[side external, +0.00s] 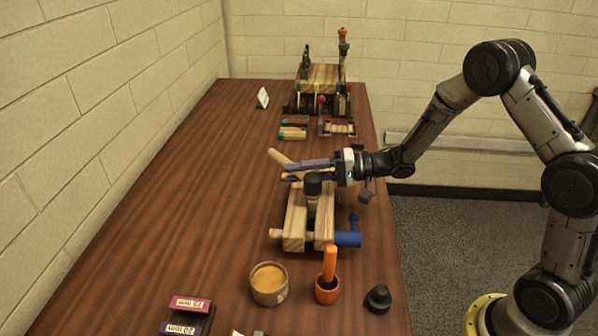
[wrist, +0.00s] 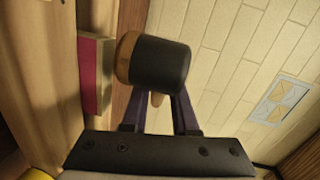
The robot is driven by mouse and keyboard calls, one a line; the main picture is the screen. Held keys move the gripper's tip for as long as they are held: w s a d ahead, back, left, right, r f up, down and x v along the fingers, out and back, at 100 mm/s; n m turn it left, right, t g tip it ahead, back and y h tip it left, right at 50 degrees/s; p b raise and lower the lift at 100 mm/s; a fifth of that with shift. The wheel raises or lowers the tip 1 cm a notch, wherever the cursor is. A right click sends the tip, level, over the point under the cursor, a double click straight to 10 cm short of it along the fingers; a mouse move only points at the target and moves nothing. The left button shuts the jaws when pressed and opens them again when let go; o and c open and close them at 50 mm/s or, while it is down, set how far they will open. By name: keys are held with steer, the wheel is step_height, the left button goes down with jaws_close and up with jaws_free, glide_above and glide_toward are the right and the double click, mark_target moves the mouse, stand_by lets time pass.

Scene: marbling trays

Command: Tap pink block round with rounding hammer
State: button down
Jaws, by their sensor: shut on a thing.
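My gripper (side external: 308,169) is shut on the rounding hammer and holds it above the wooden vise (side external: 296,228). The hammer has a black cylindrical head (side external: 313,183) with a tan face and a pale wooden handle (side external: 279,156) that sticks out past my fingers to the upper left. In the wrist view, the hammer head (wrist: 160,65) lies across in front of my fingers (wrist: 156,108), tan face to the left. A dark pink block face (wrist: 92,80) shows left of that face, with a gap between them. I cannot make out the pink block in the side view.
The vise has a blue handle (side external: 348,239). In front stand a round tan pot (side external: 269,284), an orange cup (side external: 327,290) with an orange-handled tool, and a black knob-like piece (side external: 379,297). Labelled boxes (side external: 188,308) lie front left. A wooden rack (side external: 320,77) stands behind. The table's left is clear.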

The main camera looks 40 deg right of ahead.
steer(key=shift+f, duration=0.65)
steer(key=shift+r, duration=0.15)
steer(key=shift+r, duration=0.5)
steer(key=shift+f, duration=0.25)
stand_by(0.4)
steer(key=shift+f, duration=0.35)
steer(key=shift+r, duration=2.65)
steer(key=shift+w+f, duration=0.1)
steer(key=shift+f, duration=0.05)
steer(key=shift+w+d+f, duration=0.3)
steer(key=shift+f, duration=0.3)
steer(key=shift+w+d+f, duration=0.25)
steer(key=shift+d+f, duration=0.05)
steer(key=shift+f, duration=0.3)
steer(key=shift+w+d+f, duration=0.3)
steer(key=shift+f, duration=0.3)
